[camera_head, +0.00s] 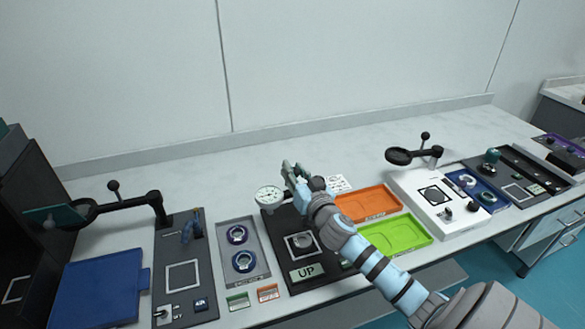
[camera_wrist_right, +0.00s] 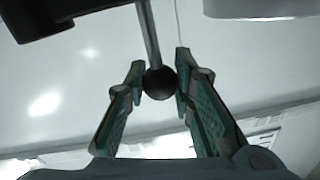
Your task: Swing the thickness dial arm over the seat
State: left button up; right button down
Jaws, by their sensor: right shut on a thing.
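The white round thickness dial (camera_head: 268,196) stands at the back left of a black plate. In the head view it appears up and to the left of the square seat (camera_head: 302,243), not over it. An "UP" label (camera_head: 306,272) lies in front of the seat. My right gripper (camera_head: 290,171) is beside the dial, with its arm reaching across the plate's right side. In the right wrist view my right gripper (camera_wrist_right: 160,85) is shut on a dark ball knob (camera_wrist_right: 160,83) on a thin rod. Most of the dial arm is hidden in the head view. My left gripper is not in view.
An orange tray (camera_head: 367,203) and a green tray (camera_head: 397,235) lie right of the plate. A grey tray with two ringed parts (camera_head: 225,265) lies left. Magnifiers on black arms (camera_head: 125,204) (camera_head: 398,156) stand at both sides.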

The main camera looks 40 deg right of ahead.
jog(key=s+n+y, duration=0.1)
jog(key=y, duration=0.1)
jog(key=n+y+b, duration=0.1)
jog(key=n+y, duration=0.1)
jog(key=shift+s+f+t, duration=0.1)
jog(key=shift+s+t, duration=0.2)
jog(key=shift+s, duration=0.1)
jog(key=y+p, duration=0.1)
jog(key=p, duration=0.1)
jog(key=s+r+n+y+p, duration=0.1)
jog(key=y, duration=0.1)
jog(key=shift+s+d+p, duration=0.1)
jog(key=shift+s+p, duration=0.05)
jog(key=shift+p, duration=0.2)
jog(key=shift+s+d+f+n+g+y+b, duration=0.15)
jog(key=shift+s+n+g+y+b, duration=0.3)
jog(key=shift+n+y+b, duration=0.6)
jog(key=shift+s+d+f+n+g+y+b, duration=0.15)
jog(key=shift+s+n+g+y+b, duration=0.4)
jog(key=shift+y+b, duration=0.8)
jog(key=shift+s+d+f+n+g+y+b, duration=0.1)
jog(key=shift+s+d+n+g+y+b, duration=0.15)
jog(key=shift+n+y+b, duration=0.95)
jog(key=shift+a, duration=0.1)
